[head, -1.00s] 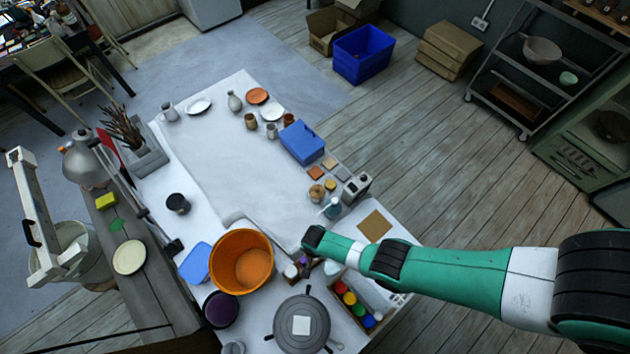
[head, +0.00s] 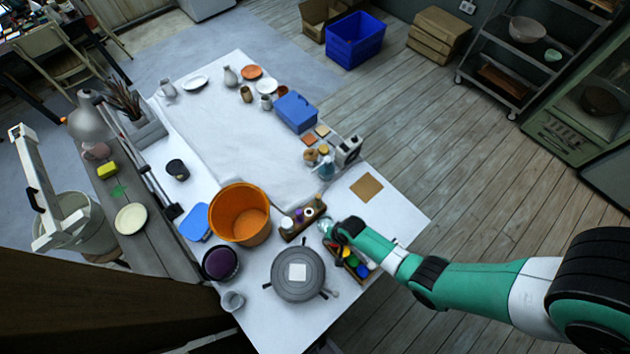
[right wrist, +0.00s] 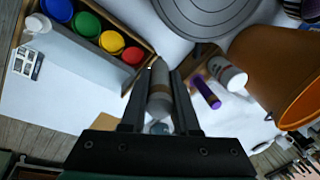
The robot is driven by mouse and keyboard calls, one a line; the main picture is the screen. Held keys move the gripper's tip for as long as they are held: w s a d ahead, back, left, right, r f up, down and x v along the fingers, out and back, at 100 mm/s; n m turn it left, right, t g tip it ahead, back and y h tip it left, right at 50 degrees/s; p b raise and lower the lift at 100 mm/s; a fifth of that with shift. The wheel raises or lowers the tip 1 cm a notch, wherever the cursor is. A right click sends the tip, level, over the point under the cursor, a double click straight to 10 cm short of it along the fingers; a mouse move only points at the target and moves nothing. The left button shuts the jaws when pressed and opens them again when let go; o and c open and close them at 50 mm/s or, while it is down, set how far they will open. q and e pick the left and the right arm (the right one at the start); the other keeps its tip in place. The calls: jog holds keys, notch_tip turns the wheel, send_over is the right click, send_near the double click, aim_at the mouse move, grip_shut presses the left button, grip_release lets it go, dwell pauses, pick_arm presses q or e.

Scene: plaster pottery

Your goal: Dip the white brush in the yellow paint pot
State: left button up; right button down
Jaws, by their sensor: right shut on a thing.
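The yellow paint pot (right wrist: 111,41) sits in the box between the green pot and the red pot, up and left of the fingers and apart from the brush. In the head view my forearm partly covers the box. My left gripper is out of view.
A small wooden rack (head: 287,236) with bottles stands left of the gripper. An orange bucket (head: 240,212) and a grey lidded round container (head: 298,285) are nearby. The white sheet (head: 240,130) in the middle of the table is mostly clear.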

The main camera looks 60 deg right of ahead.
jog(key=s+d+f+m+b, duration=0.2)
jog(key=s+d, duration=0.1)
jog(key=s, duration=0.6)
jog(key=shift+t, duration=0.4)
jog(key=f+b, duration=0.6)
jog(key=f, duration=0.1)
jog(key=shift+w+a, duration=0.1)
jog(key=shift+a, duration=0.1)
jog(key=shift+r, duration=0.1)
notch_tip(320, 180, up, 7)
jog(key=p, duration=0.7)
